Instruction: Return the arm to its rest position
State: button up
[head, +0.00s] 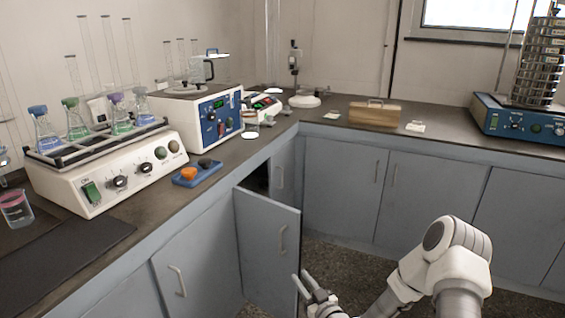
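My arm (447,262) reaches in from the bottom right, low over the floor in front of the cabinets. My gripper (301,277) is at the bottom centre, pointing up and left. Its two fingers stand apart with a narrow gap and nothing shows between them. In the picture it lies just by the lower right edge of a cabinet door (265,250) that stands open. Whether it touches the door cannot be told.
The counter (225,172) carries a shaker with flasks (105,165), a blue-fronted device (207,118), a wooden box (375,113) and a sieve stack (537,65). Closed cabinets (425,197) line the back. Speckled floor (335,262) is free between door and arm.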

jog(key=s+d+r+g+h, duration=0.3)
jog(key=d+r, duration=0.1)
jog(key=r, duration=0.6)
jog(key=s+d+r+g+h, duration=0.3)
jog(key=d+r+g+h, duration=0.1)
jog(key=r, duration=0.7)
jog(key=s+r+m+g, duration=0.15)
jog(key=s+r, duration=0.25)
jog(key=s, duration=0.5)
jog(key=s+r+m+g, duration=0.1)
jog(key=s+r+m, duration=0.15)
jog(key=s, duration=0.65)
jog(key=s+r+m+g, duration=0.1)
jog(key=s+r, duration=0.3)
jog(key=s, duration=0.4)
notch_tip(320, 180, up, 26)
jog(key=p, duration=2.6)
jog(key=shift+s+a+r, duration=0.15)
jog(key=shift+s+a, duration=0.2)
jog(key=shift+a, duration=0.1)
